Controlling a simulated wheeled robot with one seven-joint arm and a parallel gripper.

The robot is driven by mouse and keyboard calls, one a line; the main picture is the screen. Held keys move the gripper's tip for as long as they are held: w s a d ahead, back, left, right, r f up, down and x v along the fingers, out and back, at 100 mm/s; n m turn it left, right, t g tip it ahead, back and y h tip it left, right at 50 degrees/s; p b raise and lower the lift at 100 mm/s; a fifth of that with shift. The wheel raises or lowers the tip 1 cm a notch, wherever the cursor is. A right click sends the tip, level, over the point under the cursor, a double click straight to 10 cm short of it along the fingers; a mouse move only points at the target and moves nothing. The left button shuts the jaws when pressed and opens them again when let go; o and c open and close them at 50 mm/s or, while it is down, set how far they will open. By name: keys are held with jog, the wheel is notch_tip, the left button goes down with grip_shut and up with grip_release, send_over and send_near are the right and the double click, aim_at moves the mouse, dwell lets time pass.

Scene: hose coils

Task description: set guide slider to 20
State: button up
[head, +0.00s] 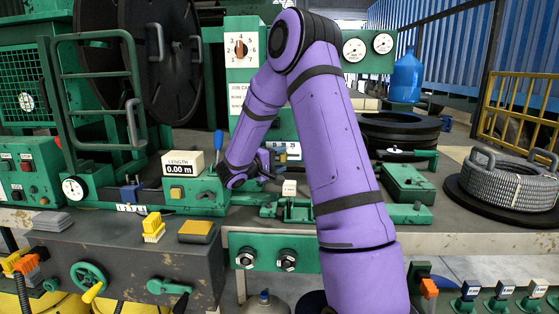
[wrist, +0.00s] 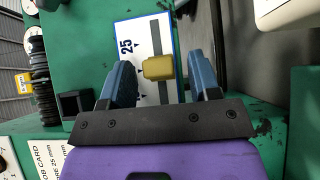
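The guide slider's yellow knob (wrist: 158,67) sits on a dark slot over a white scale plate (wrist: 128,28) in the wrist view. The number 25 is printed on the plate, just beyond the knob and to its left; no 20 is visible. My gripper (wrist: 163,78) is open, with one blue finger on each side of the knob and a gap on both sides. In the head view my gripper (head: 268,165) is down at the green machine, by a partly hidden white scale plate (head: 292,151). The knob is not clearly visible there.
A length display (head: 182,164) reading 0.00 m and a blue-topped lever (head: 219,141) stand left of my gripper. A numbered dial (head: 240,48) is behind. A coiled hose (head: 508,184) lies on the right. Green fixtures (head: 408,184) are right of my arm.

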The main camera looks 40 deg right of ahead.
jog(key=shift+a, duration=0.1)
jog(key=a, duration=1)
jog(key=shift+w+a, duration=0.3)
jog(key=shift+w, duration=0.1)
jog(key=shift+r, duration=0.1)
dwell(0.3)
